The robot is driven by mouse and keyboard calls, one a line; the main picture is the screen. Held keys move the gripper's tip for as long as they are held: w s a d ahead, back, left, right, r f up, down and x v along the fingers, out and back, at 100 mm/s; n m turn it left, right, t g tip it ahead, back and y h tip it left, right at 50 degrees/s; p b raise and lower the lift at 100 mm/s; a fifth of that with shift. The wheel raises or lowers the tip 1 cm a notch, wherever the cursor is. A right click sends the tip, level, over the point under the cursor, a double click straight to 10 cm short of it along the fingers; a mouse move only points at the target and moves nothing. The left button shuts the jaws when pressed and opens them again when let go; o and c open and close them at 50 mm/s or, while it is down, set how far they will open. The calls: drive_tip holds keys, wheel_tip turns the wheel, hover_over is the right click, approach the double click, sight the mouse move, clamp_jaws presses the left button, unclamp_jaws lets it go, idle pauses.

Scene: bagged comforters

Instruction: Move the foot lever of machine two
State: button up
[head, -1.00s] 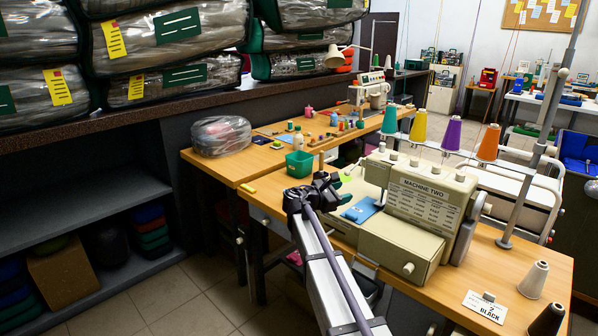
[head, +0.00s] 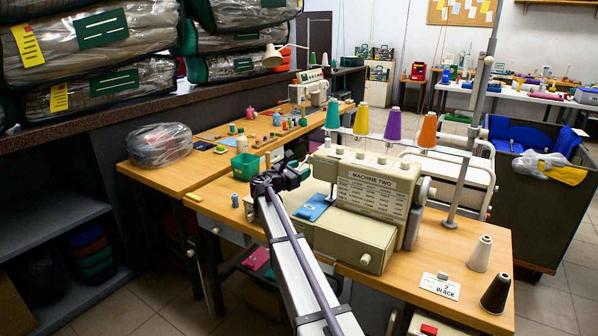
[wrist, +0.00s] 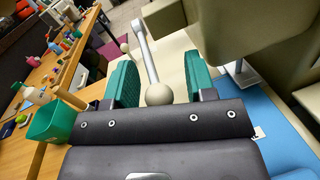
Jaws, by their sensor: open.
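Machine two (head: 375,190) is a beige sewing machine with a name label, standing on a wooden table (head: 460,270). In the wrist view, a grey metal lever with a pale ball knob (wrist: 159,94) reaches in between the fingers of my gripper (wrist: 160,76); it looks like the foot lever. The two green ribbed fingers stand apart on either side of it, and the knob looks clear of both. In the head view my gripper (head: 296,174) is at the machine's left side, its fingertips mostly hidden.
A blue cloth (head: 314,207) lies by the machine, and a green bin (head: 245,166) stands to the left. Thread cones (head: 395,124) stand above the machine. A black cone (head: 496,293) and a white cone (head: 480,253) stand at right. A cart (head: 535,200) stands beyond the table.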

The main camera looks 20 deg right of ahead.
clamp_jaws()
idle(0.4)
drive_tip(key=shift+r, duration=0.1)
